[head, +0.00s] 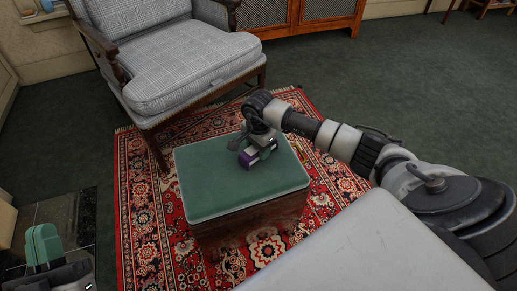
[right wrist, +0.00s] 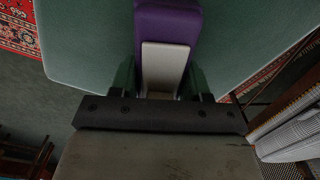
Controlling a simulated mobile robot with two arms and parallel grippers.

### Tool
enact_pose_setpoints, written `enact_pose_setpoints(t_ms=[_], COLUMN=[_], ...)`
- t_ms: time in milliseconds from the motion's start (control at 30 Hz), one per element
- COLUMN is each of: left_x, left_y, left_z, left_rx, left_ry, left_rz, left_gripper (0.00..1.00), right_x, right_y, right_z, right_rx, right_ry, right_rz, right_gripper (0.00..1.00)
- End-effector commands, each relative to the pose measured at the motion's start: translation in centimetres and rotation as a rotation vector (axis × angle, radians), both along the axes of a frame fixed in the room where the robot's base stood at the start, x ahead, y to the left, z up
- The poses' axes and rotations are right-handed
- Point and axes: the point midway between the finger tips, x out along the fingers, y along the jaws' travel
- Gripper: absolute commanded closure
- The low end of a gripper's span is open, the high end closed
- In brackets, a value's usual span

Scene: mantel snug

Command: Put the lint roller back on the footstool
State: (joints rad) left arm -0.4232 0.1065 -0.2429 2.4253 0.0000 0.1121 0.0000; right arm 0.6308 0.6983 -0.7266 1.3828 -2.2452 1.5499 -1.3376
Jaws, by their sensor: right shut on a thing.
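The footstool (head: 215,190) has a flat green top on a dark wooden base. The lint roller, purple (head: 247,159) with a pale part, is at the right-middle of that top, in my right gripper (head: 262,151). In the right wrist view, the lint roller (right wrist: 167,20) lies between the green fingers, which are shut on its pale part. The footstool's green top (right wrist: 85,50) spreads behind it. I cannot tell whether the roller touches the top. My left gripper (head: 43,243), with green fingers, is at the lower left, away from the footstool; its opening is unclear.
A plaid armchair (head: 185,65) stands just behind the footstool. The footstool stands on a red patterned rug (head: 145,215) over dark green carpet (head: 400,90). A wooden cabinet (head: 300,15) is at the back. The left and front of the footstool's top are bare.

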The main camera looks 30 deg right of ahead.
Motion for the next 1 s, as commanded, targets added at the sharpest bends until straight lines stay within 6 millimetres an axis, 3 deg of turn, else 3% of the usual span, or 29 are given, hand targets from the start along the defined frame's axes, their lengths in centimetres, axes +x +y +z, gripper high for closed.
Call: enact_pose_setpoints(t_ms=[400, 433, 600, 1000], left_x=[-0.3, -0.34, -0.31, 0.0], left_y=[0.0, 0.0, -0.01, -0.01], left_z=[0.41, 0.5, 0.49, 0.22], left_rx=[-0.012, -0.014, -0.013, -0.002], left_ry=[-0.042, -0.048, -0.044, -0.003], left_rz=[-0.003, -0.003, -0.003, 0.0], left_gripper=[1.0, 1.0, 1.0, 1.0], right_x=[0.02, 0.01, 0.0, -0.01], right_y=[-0.01, -0.01, -0.01, 0.0], right_z=[-0.24, -0.27, -0.22, 0.15], right_rx=[0.0, 0.0, 0.0, 0.0], right_ry=[-0.001, -0.001, -0.001, 0.0], right_rz=[0.001, 0.001, 0.001, 0.0], right_gripper=[0.76, 0.52, 0.28, 0.28])
